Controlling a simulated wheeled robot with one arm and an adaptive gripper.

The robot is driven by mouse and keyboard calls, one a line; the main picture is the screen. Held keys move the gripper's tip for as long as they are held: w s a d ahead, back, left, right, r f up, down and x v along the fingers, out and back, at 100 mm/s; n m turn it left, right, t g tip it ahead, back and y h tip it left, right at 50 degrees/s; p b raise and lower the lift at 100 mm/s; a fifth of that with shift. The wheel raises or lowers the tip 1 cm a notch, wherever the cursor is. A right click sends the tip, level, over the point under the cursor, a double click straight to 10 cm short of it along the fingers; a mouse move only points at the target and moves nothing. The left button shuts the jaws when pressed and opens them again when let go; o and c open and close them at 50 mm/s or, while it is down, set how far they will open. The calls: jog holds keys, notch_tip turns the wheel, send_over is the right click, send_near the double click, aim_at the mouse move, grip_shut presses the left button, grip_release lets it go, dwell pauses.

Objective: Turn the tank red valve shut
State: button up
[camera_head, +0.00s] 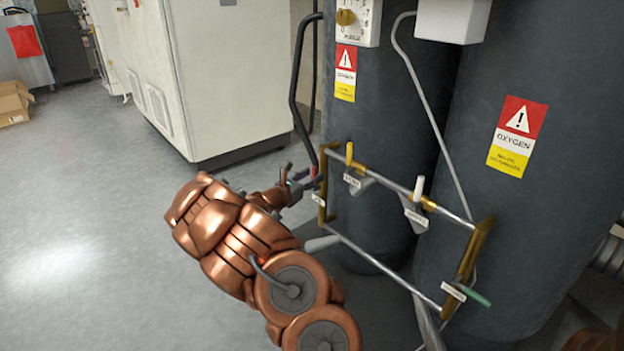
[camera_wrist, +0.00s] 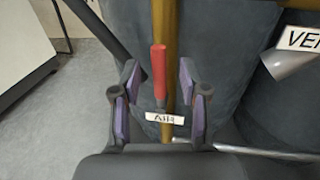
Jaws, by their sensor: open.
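The red valve handle (camera_wrist: 159,68) stands upright along a brass-coloured post in the wrist view, above a white tag (camera_wrist: 165,118) that seems to read AIR. My gripper (camera_wrist: 158,88) is open, with one finger on each side of the handle and a visible gap on both sides. No contact shows. In the head view my gripper (camera_head: 302,178) is at the left end of the pipe frame in front of the dark tanks. The handle is mostly hidden there by the fingers.
The pipe frame (camera_head: 384,182) also carries a yellow handle (camera_head: 349,153), a white handle (camera_head: 419,188) and a green handle (camera_head: 472,295). Dark tanks (camera_head: 385,120) stand close behind. A white cabinet (camera_head: 225,75) is at the back left.

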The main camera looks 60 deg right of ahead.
jog(key=shift+d, duration=0.25)
jog(key=shift+c, duration=0.3)
grip_shut()
jog(key=shift+d, duration=0.15)
jog(key=shift+w+r+p, duration=0.1)
jog(key=shift+p, duration=0.3)
